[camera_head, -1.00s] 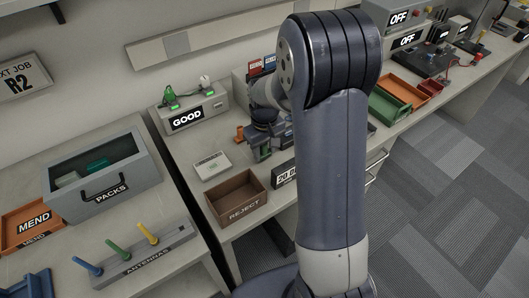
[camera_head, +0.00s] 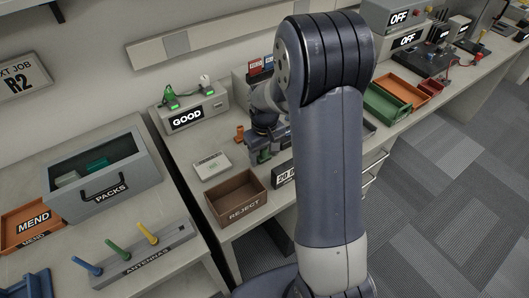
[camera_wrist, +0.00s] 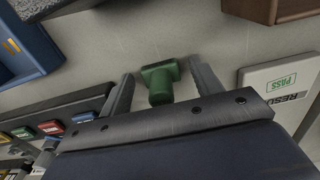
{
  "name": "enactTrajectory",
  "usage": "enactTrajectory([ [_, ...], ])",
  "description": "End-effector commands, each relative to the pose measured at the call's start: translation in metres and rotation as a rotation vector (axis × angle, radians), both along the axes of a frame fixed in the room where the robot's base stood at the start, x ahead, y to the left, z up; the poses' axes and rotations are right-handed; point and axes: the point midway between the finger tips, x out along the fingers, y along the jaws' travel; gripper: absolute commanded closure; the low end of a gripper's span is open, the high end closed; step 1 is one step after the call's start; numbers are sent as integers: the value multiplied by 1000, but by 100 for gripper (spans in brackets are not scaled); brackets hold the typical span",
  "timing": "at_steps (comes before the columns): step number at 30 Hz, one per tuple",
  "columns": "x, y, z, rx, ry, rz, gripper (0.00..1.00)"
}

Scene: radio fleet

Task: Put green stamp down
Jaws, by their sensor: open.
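The green stamp (camera_wrist: 160,84) shows in the wrist view between my two fingers, its wide base on the pale bench top and its handle toward the wrist. My gripper (camera_wrist: 163,88) is open, with a finger on each side of the stamp and visible gaps between. In the head view my gripper (camera_head: 264,150) is low over the bench, partly hidden by my arm. A result card (camera_wrist: 283,88) with a green PASS mark lies to the right in the wrist view; it also lies on the bench in the head view (camera_head: 212,165).
The brown REJECT box (camera_head: 236,199) stands at the bench front. An orange piece (camera_head: 239,133) stands left of my gripper. The tester reading GOOD (camera_head: 190,115) is behind. A blue tray (camera_wrist: 38,50) is at the upper left in the wrist view.

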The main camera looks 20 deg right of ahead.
Motion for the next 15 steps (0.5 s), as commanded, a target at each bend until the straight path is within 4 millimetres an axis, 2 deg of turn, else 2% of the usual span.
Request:
enactTrajectory([
  [5, 1, 0, 19, 0, -5, 0, 39],
  [15, 1, 0, 91, 0, -5, 0, 39],
])
